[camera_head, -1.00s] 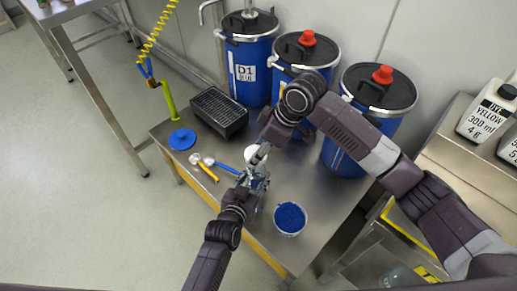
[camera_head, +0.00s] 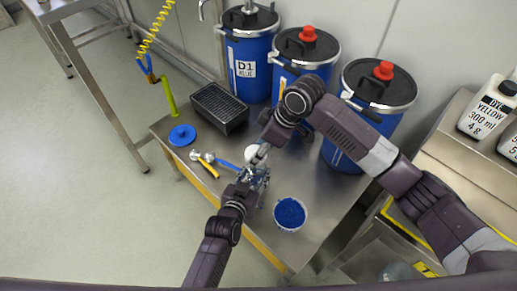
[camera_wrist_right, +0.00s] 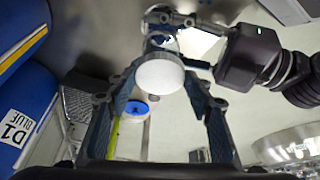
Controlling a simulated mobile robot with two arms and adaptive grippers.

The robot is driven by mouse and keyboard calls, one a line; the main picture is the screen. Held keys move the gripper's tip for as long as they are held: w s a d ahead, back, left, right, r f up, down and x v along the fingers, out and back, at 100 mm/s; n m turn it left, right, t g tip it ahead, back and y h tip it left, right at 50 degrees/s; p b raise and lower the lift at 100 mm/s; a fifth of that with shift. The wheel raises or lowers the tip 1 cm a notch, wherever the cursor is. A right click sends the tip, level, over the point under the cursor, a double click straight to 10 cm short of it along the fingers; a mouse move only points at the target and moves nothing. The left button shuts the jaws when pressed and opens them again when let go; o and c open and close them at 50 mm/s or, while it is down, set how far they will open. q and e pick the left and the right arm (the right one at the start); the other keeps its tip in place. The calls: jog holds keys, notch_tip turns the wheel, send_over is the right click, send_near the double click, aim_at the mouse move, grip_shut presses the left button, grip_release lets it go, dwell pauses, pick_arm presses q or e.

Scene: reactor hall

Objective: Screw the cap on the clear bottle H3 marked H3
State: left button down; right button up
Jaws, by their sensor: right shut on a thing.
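A white round cap (camera_wrist_right: 160,76) sits between the fingertips of my right gripper (camera_wrist_right: 160,88), which is shut on it. In the head view my right gripper (camera_head: 258,158) comes down from above over the table. The clear bottle (camera_wrist_right: 163,42) shows only in part just beyond the cap; its H3 mark is not readable. I cannot tell whether cap and bottle touch. My left gripper (camera_head: 250,180) is at the bottle, coming in from the front; it also shows in the right wrist view (camera_wrist_right: 190,42). Its fingers are too small and overlapped to show if they are closed.
Blue drums (camera_head: 248,50) line the back. A yellow-dye bottle (camera_head: 487,110) is at right.

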jog(key=shift+f, duration=0.55)
jog(key=o, duration=0.8)
jog(key=shift+c, duration=0.2)
jog(key=shift+r, duration=2.25)
jog(key=shift+c, duration=0.4)
